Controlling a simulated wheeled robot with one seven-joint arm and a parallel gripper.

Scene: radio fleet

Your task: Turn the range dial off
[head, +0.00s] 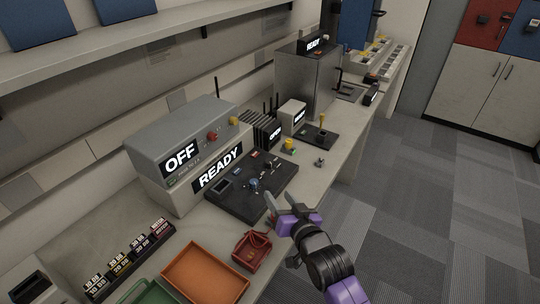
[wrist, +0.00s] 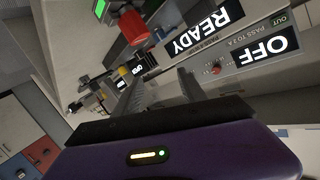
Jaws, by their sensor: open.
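My gripper (head: 281,203) is open and empty, just off the front right edge of the black board (head: 231,203); its two fingers also show in the wrist view (wrist: 160,82). A grey bench unit (head: 180,128) stands at the back, with a lit OFF display (head: 181,157) on its front. A red knob (head: 212,135) sits right of that display; it also shows in the wrist view (wrist: 216,69). A yellow knob (head: 234,121) is farther right. No readable label tells me which control is the range dial. The fingers touch no knob.
A READY display (head: 219,168) stands behind the board, which carries small parts. An orange tray (head: 205,274) and a dark red bin (head: 251,252) lie at the front. A steel cabinet (head: 309,78) stands farther back. The floor at right is clear.

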